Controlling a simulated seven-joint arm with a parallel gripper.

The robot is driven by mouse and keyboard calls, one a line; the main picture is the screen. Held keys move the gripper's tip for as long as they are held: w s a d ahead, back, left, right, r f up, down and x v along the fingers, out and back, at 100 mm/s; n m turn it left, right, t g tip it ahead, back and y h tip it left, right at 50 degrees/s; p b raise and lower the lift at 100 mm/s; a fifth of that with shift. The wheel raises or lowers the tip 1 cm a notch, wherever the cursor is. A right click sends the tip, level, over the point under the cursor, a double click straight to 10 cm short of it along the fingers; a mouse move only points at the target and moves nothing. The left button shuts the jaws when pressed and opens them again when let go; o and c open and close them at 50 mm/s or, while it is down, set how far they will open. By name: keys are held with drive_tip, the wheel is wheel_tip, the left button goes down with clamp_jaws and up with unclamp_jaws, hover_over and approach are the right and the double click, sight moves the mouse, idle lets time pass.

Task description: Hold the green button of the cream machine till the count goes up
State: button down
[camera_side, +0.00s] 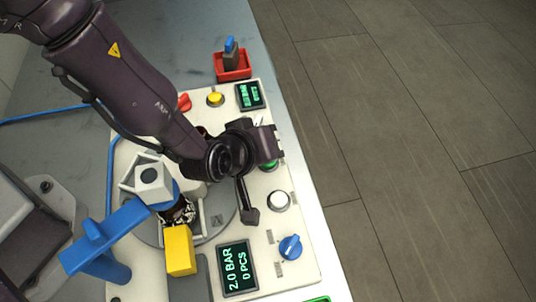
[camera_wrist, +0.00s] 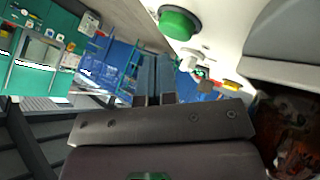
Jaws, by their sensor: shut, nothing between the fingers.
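The cream machine (camera_side: 300,262) has a green button (camera_side: 268,165) on its right part, mostly covered by my gripper (camera_side: 265,146) in the side view. In the wrist view the green button (camera_wrist: 179,22) shows as a round domed cap at the top. The fingers of my gripper (camera_wrist: 155,60) are together with nothing between them, and their tips appear below and left of the button there. I cannot tell from the side view whether the tips touch it. The machine's near display (camera_side: 237,268) reads 2.0 BAR and 0 PCS.
A white button (camera_side: 279,201) and a blue knob (camera_side: 290,247) sit near the green button. A yellow button (camera_side: 215,98), a red knob (camera_side: 184,102) and a second display (camera_side: 249,96) are farther back.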

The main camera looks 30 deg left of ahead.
drive_tip(key=shift+f, duration=0.4)
drive_tip(key=shift+f, duration=0.5)
idle(1.7)
drive_tip(key=shift+r, duration=0.1)
idle(2.5)
drive_tip(key=shift+r, duration=0.8)
drive_tip(key=shift+r, duration=0.1)
drive_tip(key=shift+r, duration=2.4)
drive_tip(key=shift+r, duration=0.1)
